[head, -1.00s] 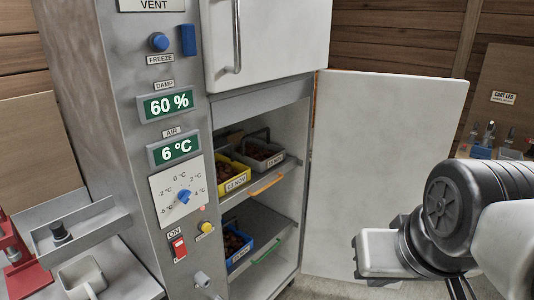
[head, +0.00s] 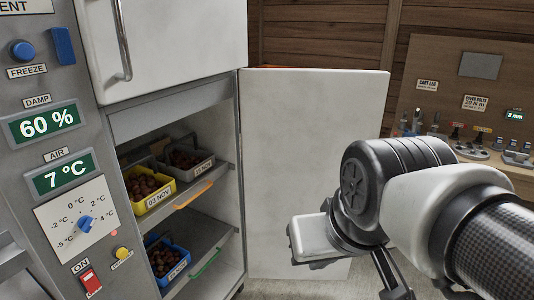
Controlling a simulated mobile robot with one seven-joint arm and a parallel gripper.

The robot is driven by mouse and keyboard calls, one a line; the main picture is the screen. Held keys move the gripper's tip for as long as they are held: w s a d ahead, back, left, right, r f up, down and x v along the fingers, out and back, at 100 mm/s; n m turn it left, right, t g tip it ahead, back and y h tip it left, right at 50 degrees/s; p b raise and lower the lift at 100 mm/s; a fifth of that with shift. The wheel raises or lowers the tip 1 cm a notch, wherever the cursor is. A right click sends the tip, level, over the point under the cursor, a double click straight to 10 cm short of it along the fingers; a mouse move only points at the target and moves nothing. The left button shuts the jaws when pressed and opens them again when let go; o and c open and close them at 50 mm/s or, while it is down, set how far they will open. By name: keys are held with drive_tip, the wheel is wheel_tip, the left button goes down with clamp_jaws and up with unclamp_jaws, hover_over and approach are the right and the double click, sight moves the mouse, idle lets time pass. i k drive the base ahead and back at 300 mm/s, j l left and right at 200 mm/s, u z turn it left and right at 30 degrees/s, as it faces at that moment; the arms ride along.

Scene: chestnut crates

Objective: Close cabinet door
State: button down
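The lower cabinet door (head: 315,150) is white and stands wide open, hinged on the right side of the cabinet (head: 170,125). Its inner face is toward me. My arm is in front of the door at the lower right, and its white end part overlaps the door's lower edge in the picture. I cannot tell whether it touches the door. The fingers of my gripper do not show clearly; a dark piece at the bottom edge may be part of it. The upper door (head: 180,40) with a vertical metal handle (head: 122,40) is shut.
Inside are shelves with a yellow crate (head: 139,205) and a grey crate (head: 192,174) of chestnuts above, and a blue crate (head: 178,275) below. Orange and green shelf handles face out. A workbench (head: 515,172) with small tools stands at the right.

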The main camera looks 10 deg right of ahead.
sight(298, 125)
drive_tip(key=i+l+u, duration=0.1)
drive_tip(key=i+l, duration=0.15)
drive_tip(key=l, duration=0.25)
drive_tip(key=i+l, duration=0.2)
drive_tip(key=l, duration=0.35)
drive_tip(key=i+l+u, duration=0.15)
drive_tip(key=l, duration=0.35)
drive_tip(key=i+l, duration=0.3)
drive_tip(key=l, duration=0.25)
drive_tip(key=i+l+u, duration=0.15)
drive_tip(key=l, duration=0.4)
drive_tip(key=i+l, duration=0.2)
drive_tip(key=l, duration=0.35)
drive_tip(key=i+l+u, duration=0.15)
drive_tip(key=l, duration=0.45)
drive_tip(key=i+l, duration=0.2)
drive_tip(key=l, duration=0.35)
drive_tip(key=u, duration=0.05)
